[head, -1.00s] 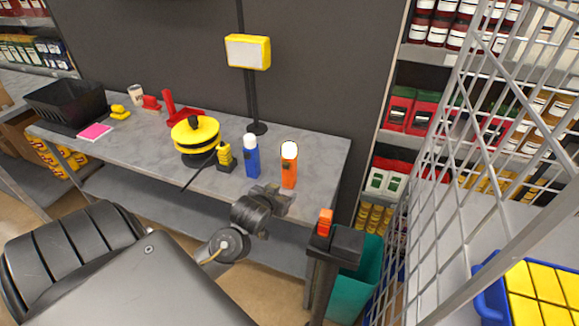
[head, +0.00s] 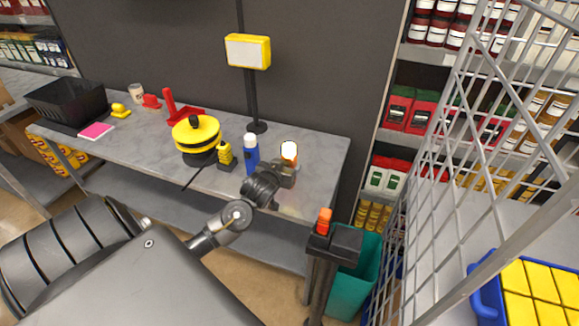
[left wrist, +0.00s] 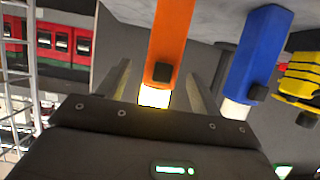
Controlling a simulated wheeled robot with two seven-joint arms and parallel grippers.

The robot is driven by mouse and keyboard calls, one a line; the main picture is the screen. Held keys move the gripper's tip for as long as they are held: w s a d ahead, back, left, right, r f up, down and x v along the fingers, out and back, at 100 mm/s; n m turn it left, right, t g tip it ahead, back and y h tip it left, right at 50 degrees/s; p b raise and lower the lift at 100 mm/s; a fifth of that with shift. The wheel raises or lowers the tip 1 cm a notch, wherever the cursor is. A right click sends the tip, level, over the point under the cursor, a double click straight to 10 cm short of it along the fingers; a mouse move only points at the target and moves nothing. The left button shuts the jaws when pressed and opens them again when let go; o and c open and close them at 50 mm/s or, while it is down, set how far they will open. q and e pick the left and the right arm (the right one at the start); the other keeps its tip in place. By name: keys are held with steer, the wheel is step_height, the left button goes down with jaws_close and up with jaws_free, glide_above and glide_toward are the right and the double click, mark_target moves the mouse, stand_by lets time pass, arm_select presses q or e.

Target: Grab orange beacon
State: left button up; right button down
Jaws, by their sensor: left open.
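The orange beacon (head: 289,151) stands upright near the right end of the grey table, its lit white top showing above my left gripper (head: 284,177). The gripper hides most of its body in the head view. In the left wrist view, the orange beacon (left wrist: 168,45) appears upside down between the two open fingers of my left gripper (left wrist: 157,75). A gap shows on each side of it, and the jaws are not closed on it. My right gripper is not in view.
A black post with an orange top (head: 323,222) and a wire cage (head: 480,130) stand at the right.

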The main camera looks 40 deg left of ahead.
arm_select(q)
steer(key=p+x, duration=0.1)
steer(key=x, duration=0.3)
steer(key=shift+w+a+p, duration=0.2)
steer(key=shift+a+p, duration=0.05)
steer(key=shift+p, duration=0.1)
steer(key=shift+w+f, duration=0.1)
steer(key=shift+w, duration=0.1)
steer(key=shift+c, duration=0.2)
steer(key=c, duration=1.1)
steer(key=shift+c, duration=0.2)
